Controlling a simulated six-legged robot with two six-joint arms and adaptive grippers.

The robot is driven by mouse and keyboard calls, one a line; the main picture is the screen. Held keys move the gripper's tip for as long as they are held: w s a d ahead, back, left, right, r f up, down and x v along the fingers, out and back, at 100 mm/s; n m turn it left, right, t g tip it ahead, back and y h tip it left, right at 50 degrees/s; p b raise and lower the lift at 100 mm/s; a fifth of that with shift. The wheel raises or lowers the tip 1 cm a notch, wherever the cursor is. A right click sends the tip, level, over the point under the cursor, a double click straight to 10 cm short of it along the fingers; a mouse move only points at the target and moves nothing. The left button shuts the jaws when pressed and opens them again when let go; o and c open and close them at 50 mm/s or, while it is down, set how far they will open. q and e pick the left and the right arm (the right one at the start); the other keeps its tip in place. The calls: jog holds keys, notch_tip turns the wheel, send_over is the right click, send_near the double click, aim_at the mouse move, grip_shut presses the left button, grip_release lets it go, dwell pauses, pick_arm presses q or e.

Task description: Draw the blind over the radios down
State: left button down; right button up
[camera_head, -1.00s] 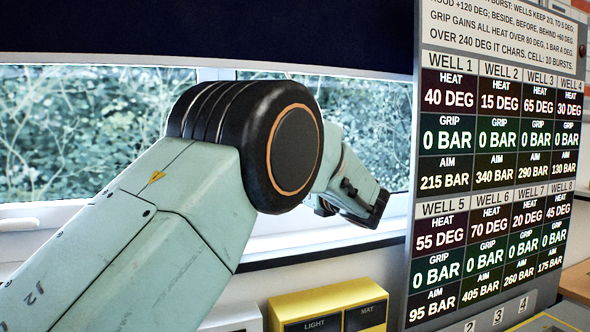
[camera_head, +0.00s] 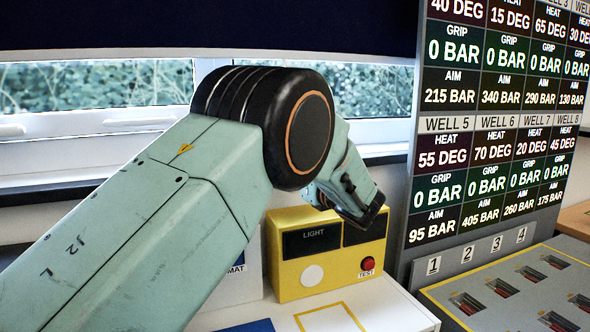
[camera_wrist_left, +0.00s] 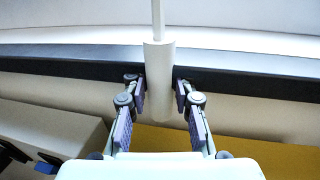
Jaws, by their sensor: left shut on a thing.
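The dark navy blind (camera_head: 200,22) spans the top of the head view, its lower edge partway down the window. My left arm reaches toward the window in the head view; its gripper is hidden there behind my own arm. In the left wrist view my left gripper (camera_wrist_left: 160,92) is shut on a white cylindrical pull (camera_wrist_left: 158,70), one finger on each side. A thin white cord (camera_wrist_left: 158,18) runs up from the pull. No radios can be made out. My right gripper is not in view.
A window (camera_head: 90,88) with foliage behind shows below the blind. A yellow box (camera_head: 290,285) with a red button stands beneath my left wrist. A well readout board (camera_head: 480,120) stands close on the right, with a panel of slots (camera_head: 530,290) before it.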

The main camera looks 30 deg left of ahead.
pick_arm(q)
jog(key=shift+s+f, duration=0.1)
jog(key=shift+f, duration=0.2)
jog(key=c, duration=1.5)
grip_release()
jog(key=shift+a, duration=0.1)
jog(key=o, duration=0.4)
jog(key=shift+w+a+f, duration=0.1)
jog(key=shift+w+a, duration=0.05)
jog(key=shift+w, duration=0.05)
jog(key=shift+s+d+r, duration=0.15)
jog(key=shift+d+r, duration=0.1)
jog(key=v, duration=0.7)
jog(key=shift+s+d+r, duration=0.15)
jog(key=shift+f, duration=0.2)
jog(key=shift+r, duration=0.1)
jog(key=shift+d, duration=0.1)
